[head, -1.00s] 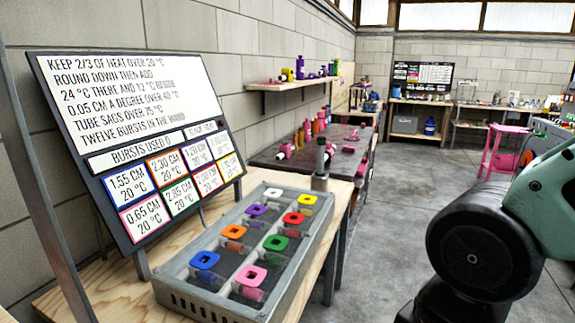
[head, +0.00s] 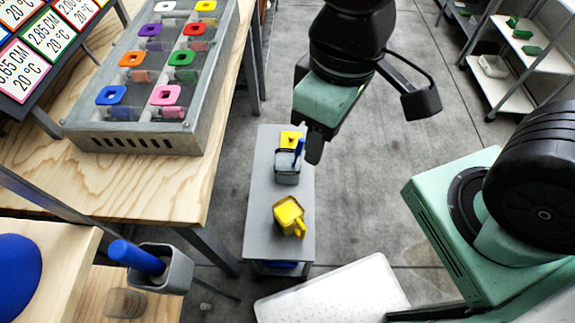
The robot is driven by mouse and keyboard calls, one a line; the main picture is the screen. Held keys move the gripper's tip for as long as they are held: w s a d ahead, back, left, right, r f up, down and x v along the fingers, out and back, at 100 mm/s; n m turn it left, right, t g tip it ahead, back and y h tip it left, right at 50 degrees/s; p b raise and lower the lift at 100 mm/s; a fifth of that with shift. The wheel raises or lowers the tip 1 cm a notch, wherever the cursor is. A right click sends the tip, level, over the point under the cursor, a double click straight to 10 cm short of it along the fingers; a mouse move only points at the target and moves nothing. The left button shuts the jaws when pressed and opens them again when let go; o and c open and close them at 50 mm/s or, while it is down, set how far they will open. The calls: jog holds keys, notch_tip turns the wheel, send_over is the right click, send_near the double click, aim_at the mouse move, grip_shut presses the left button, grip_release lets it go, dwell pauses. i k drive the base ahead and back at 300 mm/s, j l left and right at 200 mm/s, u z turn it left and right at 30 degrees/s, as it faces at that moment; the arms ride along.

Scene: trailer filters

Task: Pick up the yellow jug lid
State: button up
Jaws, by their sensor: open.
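A narrow grey cart top (head: 258,185) stands below me in the head view. A flat yellow square piece with a small dark knob, which looks like the yellow jug lid (head: 291,138), lies near its far end. A yellow jug (head: 288,213) with a handle stands nearer on the same top. A grey cup (head: 287,168) holding a blue-handled tool stands just in front of the lid and partly hides it. My gripper (head: 313,147) is open and hangs at the right of the lid, seemingly above the cart's edge. Its gap is mostly hidden, and I see nothing held.
A wooden bench (head: 185,190) with a grey tray of coloured square-ringed pieces (head: 160,130) is at the left. A grey holder with a blue handle (head: 165,270) is at lower left. White shelves (head: 525,50) stand at upper right.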

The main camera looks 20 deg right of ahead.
aim_at(286, 138)
jog(key=l+u, duration=0.6)
jog(key=u, duration=0.15)
